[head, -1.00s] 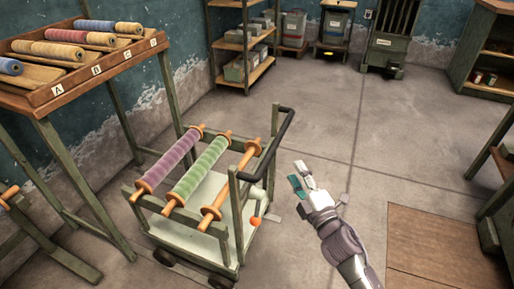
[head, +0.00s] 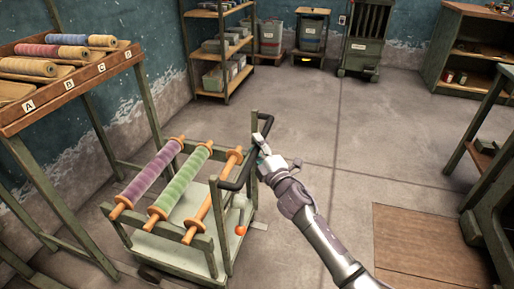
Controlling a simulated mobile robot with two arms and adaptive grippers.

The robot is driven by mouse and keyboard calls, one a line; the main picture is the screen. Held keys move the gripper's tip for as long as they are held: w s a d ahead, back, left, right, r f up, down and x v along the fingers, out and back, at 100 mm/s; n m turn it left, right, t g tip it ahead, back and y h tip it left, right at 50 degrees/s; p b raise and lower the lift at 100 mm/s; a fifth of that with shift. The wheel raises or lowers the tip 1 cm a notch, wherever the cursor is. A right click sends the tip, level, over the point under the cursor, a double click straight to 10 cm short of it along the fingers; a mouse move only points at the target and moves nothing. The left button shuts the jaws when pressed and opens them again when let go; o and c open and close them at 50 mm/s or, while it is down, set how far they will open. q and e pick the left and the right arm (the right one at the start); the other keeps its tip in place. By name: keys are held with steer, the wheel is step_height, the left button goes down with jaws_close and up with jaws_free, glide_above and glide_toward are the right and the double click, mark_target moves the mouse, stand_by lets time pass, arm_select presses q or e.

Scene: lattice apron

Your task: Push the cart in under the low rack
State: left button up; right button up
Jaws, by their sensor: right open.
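The cart (head: 192,207) has a green frame, a pale lower deck and a black push handle (head: 237,182) on its right side. A purple roll (head: 150,174), a green roll (head: 181,180) and a bare wooden roller (head: 212,196) lie across its top. The rack (head: 62,93), with a sloped wooden top on tall green legs, stands left of the cart; the cart appears beside it. My right gripper (head: 261,147) is open at the upper part of the handle. Whether its fingers touch or straddle the bar is unclear. My left gripper is not in view.
A wooden floor panel (head: 430,243) and a green bench (head: 490,190) are at right. Shelves (head: 220,55) and bins stand at the back. The middle floor is clear.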

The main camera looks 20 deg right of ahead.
jaws_close()
stand_by(0.3)
steer(key=shift+a, duration=0.1)
